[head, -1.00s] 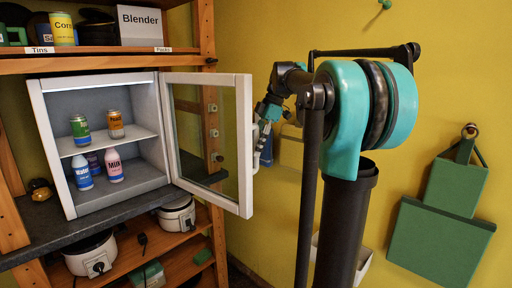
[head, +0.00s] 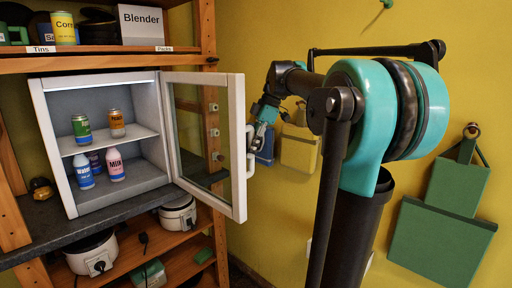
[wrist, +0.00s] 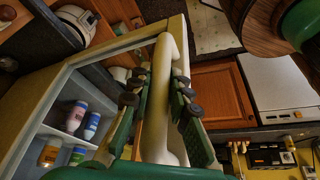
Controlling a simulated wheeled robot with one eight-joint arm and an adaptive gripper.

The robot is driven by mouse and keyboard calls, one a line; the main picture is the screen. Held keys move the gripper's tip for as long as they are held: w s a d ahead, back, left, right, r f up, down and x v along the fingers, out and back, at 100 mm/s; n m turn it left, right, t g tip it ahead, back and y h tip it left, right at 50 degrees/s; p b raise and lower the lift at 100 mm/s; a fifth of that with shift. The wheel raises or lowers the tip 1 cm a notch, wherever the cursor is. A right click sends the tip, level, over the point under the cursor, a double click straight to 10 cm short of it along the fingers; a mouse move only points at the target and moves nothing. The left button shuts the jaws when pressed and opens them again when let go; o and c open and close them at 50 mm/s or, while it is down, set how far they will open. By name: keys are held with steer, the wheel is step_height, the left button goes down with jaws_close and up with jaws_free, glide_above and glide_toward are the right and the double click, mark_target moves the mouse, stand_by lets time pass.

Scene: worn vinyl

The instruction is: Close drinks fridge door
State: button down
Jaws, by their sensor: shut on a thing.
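The small white drinks fridge (head: 52,150) stands on a dark counter with its door wide open. The door (head: 238,150) has a glass pane and a white frame, and swings out to the right. Its pale handle (head: 250,153) is on the outer face near the free edge. My gripper (head: 258,134) is at the handle, small and partly unclear in the head view. In the wrist view the green fingers of my gripper (wrist: 160,80) lie on both sides of the handle (wrist: 162,115), shut on it. Cans and bottles (head: 115,165) stand on the two fridge levels.
A wooden shelf post (head: 207,100) stands behind the door. Small white cookers (head: 178,215) sit below the counter. Yellow and blue items (head: 299,150) hang on the wall behind my gripper, and green boards (head: 440,240) hang at the right. The space before the fridge opening looks clear.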

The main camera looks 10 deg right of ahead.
steer(key=s+a+m+t, duration=0.1)
steer(key=s+a+m, duration=0.25)
steer(key=a, duration=0.65)
steer(key=s+a+m+t+h, duration=0.15)
steer(key=s+a, duration=0.35)
steer(key=a, duration=0.5)
steer(key=s+a+m+t+y, duration=0.1)
steer(key=s+a+m, duration=0.35)
steer(key=a, duration=0.55)
steer(key=w+a+m+h, duration=0.1)
steer(key=w+a+m, duration=0.2)
steer(key=a, duration=0.7)
steer(key=w+a+m+t+h, duration=0.1)
steer(key=w+a+m, duration=0.2)
steer(key=a, duration=0.7)
steer(key=w+a+m+h, duration=0.1)
steer(key=w+a+m, duration=0.2)
steer(key=w+a, duration=0.3)
steer(key=a, duration=0.4)
steer(key=shift+w+h, duration=0.3)
steer(key=shift+h, duration=0.05)
steer(key=c, duration=1.4)
jaws_free()
steer(key=shift+t, duration=0.25)
steer(key=shift+r, duration=0.1)
steer(key=shift+v, duration=3.65)
